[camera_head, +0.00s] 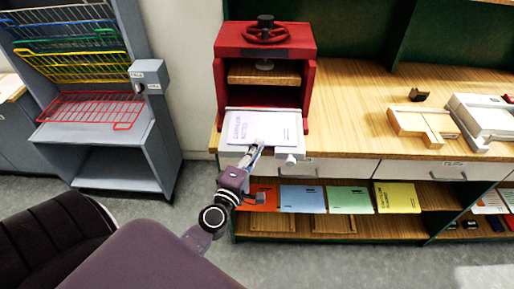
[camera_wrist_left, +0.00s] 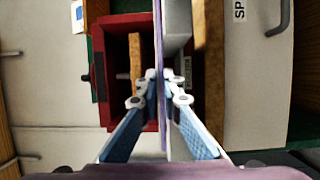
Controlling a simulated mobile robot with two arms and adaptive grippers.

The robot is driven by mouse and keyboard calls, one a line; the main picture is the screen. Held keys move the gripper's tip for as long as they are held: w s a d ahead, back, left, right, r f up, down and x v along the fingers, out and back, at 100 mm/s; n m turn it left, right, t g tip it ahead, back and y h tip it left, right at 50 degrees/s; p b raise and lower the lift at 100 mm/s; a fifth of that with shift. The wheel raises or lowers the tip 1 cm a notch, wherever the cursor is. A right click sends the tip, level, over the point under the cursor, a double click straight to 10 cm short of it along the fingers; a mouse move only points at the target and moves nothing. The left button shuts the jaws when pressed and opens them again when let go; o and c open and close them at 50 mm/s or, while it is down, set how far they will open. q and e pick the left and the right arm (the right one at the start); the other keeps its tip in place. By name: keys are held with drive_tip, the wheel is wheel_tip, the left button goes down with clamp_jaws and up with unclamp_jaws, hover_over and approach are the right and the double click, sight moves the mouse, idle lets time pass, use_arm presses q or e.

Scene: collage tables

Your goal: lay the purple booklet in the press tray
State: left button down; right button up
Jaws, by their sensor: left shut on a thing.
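The purple booklet (camera_head: 265,127), pale-faced with purple print, lies flat over the light grey press tray (camera_head: 290,151) at the front of the red press. My left gripper (camera_head: 254,147) is shut on the booklet's near edge. In the left wrist view, the booklet (camera_wrist_left: 161,55) shows edge-on as a thin purple strip between the fingertips (camera_wrist_left: 160,78). The tray (camera_wrist_left: 179,30) is close alongside the booklet there; I cannot tell whether they touch. The booklet covers most of the tray's surface. My right gripper is not in view.
The red press (camera_head: 266,42) has a handwheel on top and a wooden plate above the tray. Orange, blue, green and yellow booklets (camera_head: 395,197) lie on the shelf below. A wire rack (camera_head: 92,108) stands left. A wooden jig (camera_head: 423,124) sits on the bench.

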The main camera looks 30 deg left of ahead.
use_arm(q)
drive_tip(key=c, duration=2)
unclamp_jaws()
drive_tip(key=shift+c, duration=0.2)
drive_tip(key=shift+s, duration=0.15)
drive_tip(key=s+d, duration=0.2)
drive_tip(key=s, duration=0.9)
drive_tip(key=shift+s, duration=0.3)
drive_tip(key=shift+d+f, duration=0.1)
drive_tip(key=shift+f, duration=0.05)
drive_tip(key=s+d+f+m+g+h, duration=0.1)
drive_tip(key=s+d+f+m+g, duration=0.2)
drive_tip(key=f, duration=0.9)
drive_tip(key=s+d+f+m+g+h, duration=0.1)
drive_tip(key=s+f+m+g+h, duration=0.15)
drive_tip(key=f+m, duration=0.7)
drive_tip(key=s+d+f+m+g, duration=0.1)
drive_tip(key=s+d+f+g, duration=0.25)
drive_tip(key=f, duration=1.25)
drive_tip(key=s+f+m+g, duration=0.4)
drive_tip(key=s+f, duration=0.4)
drive_tip(key=s, duration=0.4)
drive_tip(key=s+f+m+g, duration=0.4)
drive_tip(key=s+f, duration=0.5)
drive_tip(key=s, duration=0.3)
drive_tip(key=shift+a+m+b, duration=0.15)
drive_tip(key=shift+m+b, duration=0.25)
drive_tip(key=shift+m, duration=0.15)
